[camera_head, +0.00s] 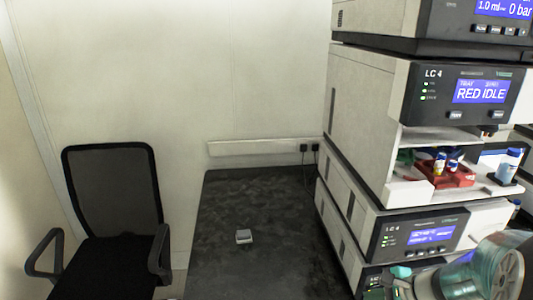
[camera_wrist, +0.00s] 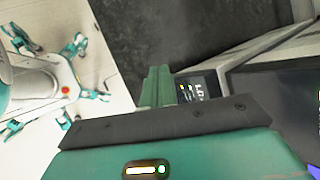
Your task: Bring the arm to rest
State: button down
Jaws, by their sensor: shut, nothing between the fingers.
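My gripper (camera_wrist: 157,85) shows in the wrist view as two green fingers pressed together, shut with nothing between them. Beyond the fingers are the dark bench top and the small lit panel of an instrument. In the head view, part of my arm fills the lower right corner, and the teal tip of my gripper (camera_head: 401,271) is in front of the lowest units of the LC 4 stack (camera_head: 420,238). I cannot tell how far it is from them. My own white body and teal legs show at the left of the wrist view.
An open tray bay holds a red rack (camera_head: 446,175) with vials. A blue-capped bottle (camera_head: 509,166) stands right of it. A black chair (camera_head: 112,195) is at the left.

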jog(key=s+a+r+n+h, duration=0.2)
jog(key=s+a+r+n, duration=0.3)
jog(key=a+r+n, duration=0.2)
jog(key=s+a+r+n+h, duration=0.3)
jog(key=s+a+r+n, duration=0.3)
jog(key=r+n, duration=0.3)
jog(key=shift+a+r+n+g, duration=0.25)
jog(key=shift+a+n, duration=0.55)
jog(key=shift+n, duration=0.4)
